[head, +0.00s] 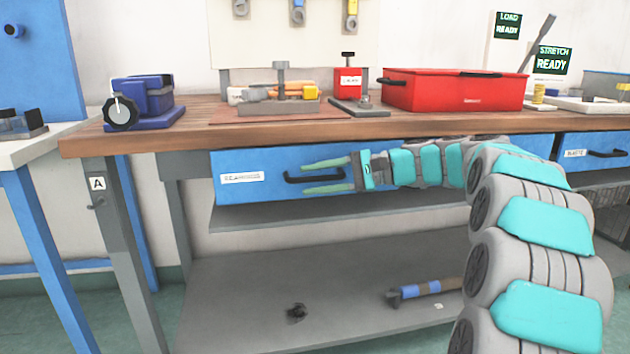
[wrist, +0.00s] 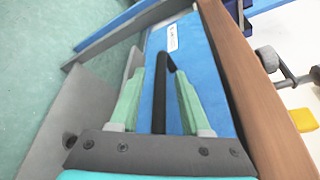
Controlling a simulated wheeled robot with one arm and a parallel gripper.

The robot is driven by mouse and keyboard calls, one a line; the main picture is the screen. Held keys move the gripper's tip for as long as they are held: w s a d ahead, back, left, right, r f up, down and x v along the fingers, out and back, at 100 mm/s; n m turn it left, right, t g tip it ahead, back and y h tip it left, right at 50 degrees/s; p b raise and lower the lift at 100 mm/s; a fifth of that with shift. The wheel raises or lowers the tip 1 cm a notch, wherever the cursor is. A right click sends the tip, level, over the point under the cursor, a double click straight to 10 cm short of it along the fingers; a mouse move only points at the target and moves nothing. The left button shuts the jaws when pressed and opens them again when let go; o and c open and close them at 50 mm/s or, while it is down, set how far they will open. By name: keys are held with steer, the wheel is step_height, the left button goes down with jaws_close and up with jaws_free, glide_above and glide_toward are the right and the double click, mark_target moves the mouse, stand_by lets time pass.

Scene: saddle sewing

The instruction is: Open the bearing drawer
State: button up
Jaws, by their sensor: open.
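The bearing drawer (head: 235,190) has a blue front under the wooden bench top, with a white label (head: 242,177) at its left and a black bar handle (head: 300,179). It looks closed. My gripper (head: 326,176) is in front of the drawer, with its two green fingers above and below the handle. In the wrist view my gripper (wrist: 158,95) is open, and the black handle (wrist: 161,90) runs between the fingers without visible contact on either. The blue drawer front (wrist: 195,70) lies behind them.
The bench top (head: 190,134) overhangs the drawer. A grey shelf (head: 260,216) runs just below it. A second blue drawer (head: 600,151) is at the right. A red toolbox (head: 455,92) and a blue device (head: 145,105) stand on the bench.

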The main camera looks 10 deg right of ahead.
jaws_close()
stand_by(0.4)
stand_by(1.1)
